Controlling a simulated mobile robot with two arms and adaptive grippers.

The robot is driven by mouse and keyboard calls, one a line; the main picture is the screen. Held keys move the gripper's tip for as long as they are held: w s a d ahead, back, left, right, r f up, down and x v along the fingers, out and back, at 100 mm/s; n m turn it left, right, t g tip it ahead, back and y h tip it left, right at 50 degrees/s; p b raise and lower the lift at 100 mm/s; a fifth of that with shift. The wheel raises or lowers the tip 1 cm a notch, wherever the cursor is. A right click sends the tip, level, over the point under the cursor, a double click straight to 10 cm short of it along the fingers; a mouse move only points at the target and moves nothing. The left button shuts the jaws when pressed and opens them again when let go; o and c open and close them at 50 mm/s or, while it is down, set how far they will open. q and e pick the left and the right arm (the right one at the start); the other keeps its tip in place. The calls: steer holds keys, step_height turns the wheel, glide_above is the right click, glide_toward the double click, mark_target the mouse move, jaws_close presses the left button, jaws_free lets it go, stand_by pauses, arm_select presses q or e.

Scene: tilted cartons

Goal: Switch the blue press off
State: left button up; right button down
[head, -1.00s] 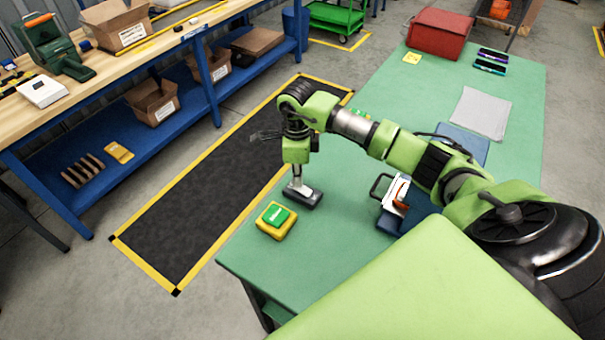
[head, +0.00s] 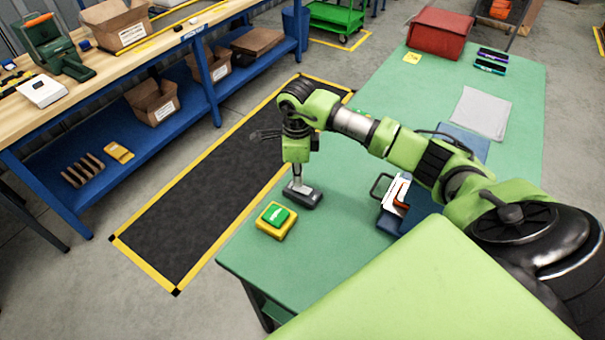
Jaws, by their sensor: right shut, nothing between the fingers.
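The blue press (head: 408,221) stands on the green table, partly hidden behind my right arm. It has a dark handle loop and a white part with an orange-red piece on its near side. My right gripper (head: 298,187) is shut and points straight down, its tips at the top of a small dark grey box (head: 308,201) left of the press. I cannot tell whether they press on it. A yellow box with a green button (head: 277,219) sits just in front and left of the grey box. My left gripper is out of view.
The green table (head: 340,235) is clear around the small boxes. A red box (head: 440,33), a grey sheet (head: 481,112) and a yellow note (head: 412,58) lie farther back. A wooden workbench (head: 110,75) stands to the left, beyond a black floor mat (head: 190,215).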

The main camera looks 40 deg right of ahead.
mark_target(297, 188)
steer(key=shift+r+p, duration=1.5)
steer(key=shift+r, duration=1.45)
steer(key=shift+a+f, duration=0.1)
